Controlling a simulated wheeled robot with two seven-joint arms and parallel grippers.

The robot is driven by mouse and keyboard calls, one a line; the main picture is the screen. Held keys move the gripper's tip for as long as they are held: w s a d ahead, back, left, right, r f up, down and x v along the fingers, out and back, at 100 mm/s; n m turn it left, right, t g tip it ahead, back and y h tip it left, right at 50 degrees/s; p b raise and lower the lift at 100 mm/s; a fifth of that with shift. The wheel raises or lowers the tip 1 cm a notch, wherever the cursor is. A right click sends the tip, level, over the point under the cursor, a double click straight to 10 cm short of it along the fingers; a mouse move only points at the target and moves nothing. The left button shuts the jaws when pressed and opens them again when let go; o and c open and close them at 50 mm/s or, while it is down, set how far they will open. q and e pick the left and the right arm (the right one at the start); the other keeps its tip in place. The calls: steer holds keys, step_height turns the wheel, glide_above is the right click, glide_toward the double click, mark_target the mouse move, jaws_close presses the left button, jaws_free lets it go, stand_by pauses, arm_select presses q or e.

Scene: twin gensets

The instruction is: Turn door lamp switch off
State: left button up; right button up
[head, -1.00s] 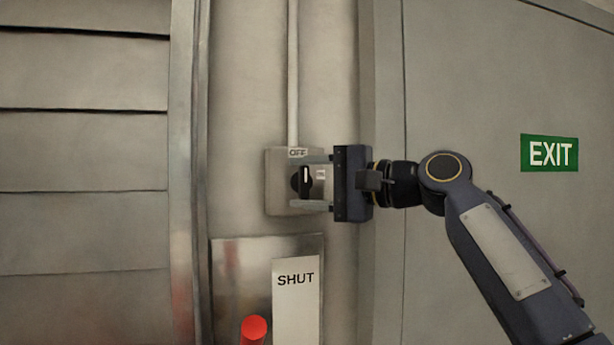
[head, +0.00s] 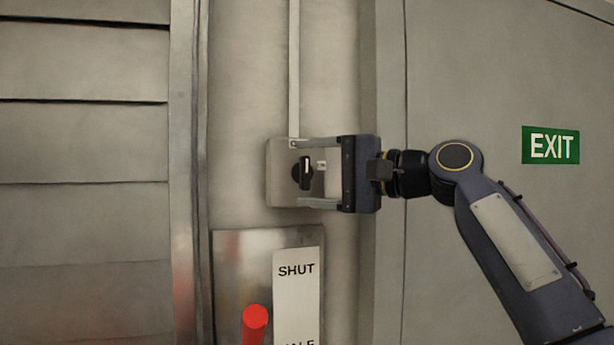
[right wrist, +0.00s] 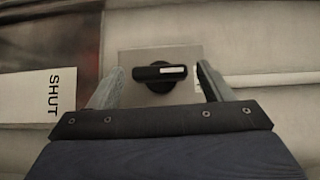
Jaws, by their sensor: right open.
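The lamp switch is a grey box (head: 283,188) on the wall strip with a round black knob (head: 301,178). The knob's white mark stands upright, pointing to the top of the box. In the right wrist view the knob (right wrist: 150,76) lies between the fingers, and its mark points right, towards a partly hidden white label. My right gripper (head: 298,173) is open, one finger above and one below the knob, with gaps to both. The upper finger covers the box's top edge, where the OFF label was seen. My left gripper is not in view.
A conduit (head: 294,70) runs up from the box. A slatted panel (head: 80,140) is on the left; a green EXIT sign (head: 550,145) is on the right wall.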

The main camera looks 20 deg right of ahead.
steer(key=b+v, duration=0.1)
steer(key=v, duration=0.5)
steer(key=shift+s+d, duration=0.25)
steer(key=s+f+n+g+h+b, duration=0.1)
steer(key=s+f, duration=0.6)
steer(key=f, duration=1.1)
steer(key=s+f+n+g+h, duration=0.3)
steer(key=s+f+h, duration=0.2)
steer(key=f, duration=1.3)
steer(key=s+f+n+g+h+b, duration=0.1)
steer(key=s+f+n+g+h, duration=0.1)
steer(key=s+f, duration=0.9)
step_height(320, 180, down, 8)
steer(key=shift+s+r+n+h+b, duration=0.1)
steer(key=shift+s+n+h+b, duration=0.15)
steer(key=shift+n+h+b, duration=0.25)
steer(key=shift+a, duration=0.15)
